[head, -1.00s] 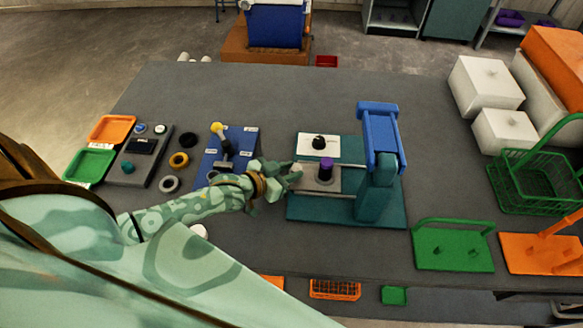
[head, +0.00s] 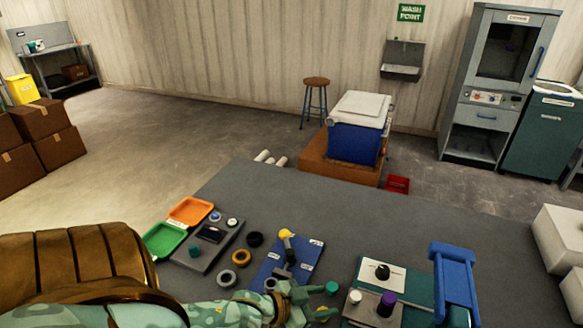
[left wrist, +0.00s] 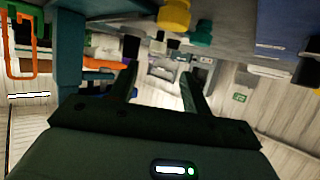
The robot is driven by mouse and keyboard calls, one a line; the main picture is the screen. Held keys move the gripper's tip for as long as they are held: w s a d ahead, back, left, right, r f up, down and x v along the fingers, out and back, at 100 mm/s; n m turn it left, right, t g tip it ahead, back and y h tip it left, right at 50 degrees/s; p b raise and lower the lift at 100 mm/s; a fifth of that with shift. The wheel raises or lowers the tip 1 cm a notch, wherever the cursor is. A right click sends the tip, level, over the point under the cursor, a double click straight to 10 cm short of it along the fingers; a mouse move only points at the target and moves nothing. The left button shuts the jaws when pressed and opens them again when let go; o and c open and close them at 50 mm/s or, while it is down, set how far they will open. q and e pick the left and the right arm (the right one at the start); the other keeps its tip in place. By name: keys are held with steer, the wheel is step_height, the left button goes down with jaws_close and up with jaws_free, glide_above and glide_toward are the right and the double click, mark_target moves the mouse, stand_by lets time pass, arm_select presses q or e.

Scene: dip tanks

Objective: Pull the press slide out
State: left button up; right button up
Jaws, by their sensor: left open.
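The press (head: 455,270) has a blue upper frame and a teal base, at the lower right of the head view. Its grey slide plate (head: 364,311) carries a dark piece with a purple top (head: 387,300); the picture's bottom edge cuts off the front. My left gripper (head: 298,302) is left of the slide, apart from it and empty. In the left wrist view my two jaws (left wrist: 160,82) stand apart with nothing between them. The press's teal post (left wrist: 70,70) shows at that view's left. My right gripper is not in view.
A blue board with a yellow-knobbed lever (head: 286,245) lies beside my left gripper. A teal knob (head: 331,288) is close to the jaws. Dark, yellow and grey rings lie left of the board, near green (head: 163,241) and orange (head: 190,210) trays.

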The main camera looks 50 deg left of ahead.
arm_select(q)
steer(key=p+v, duration=0.1)
steer(key=v, duration=0.7)
steer(key=shift+s, duration=0.2)
steer(key=shift+a+f, duration=0.1)
steer(key=shift+a, duration=0.05)
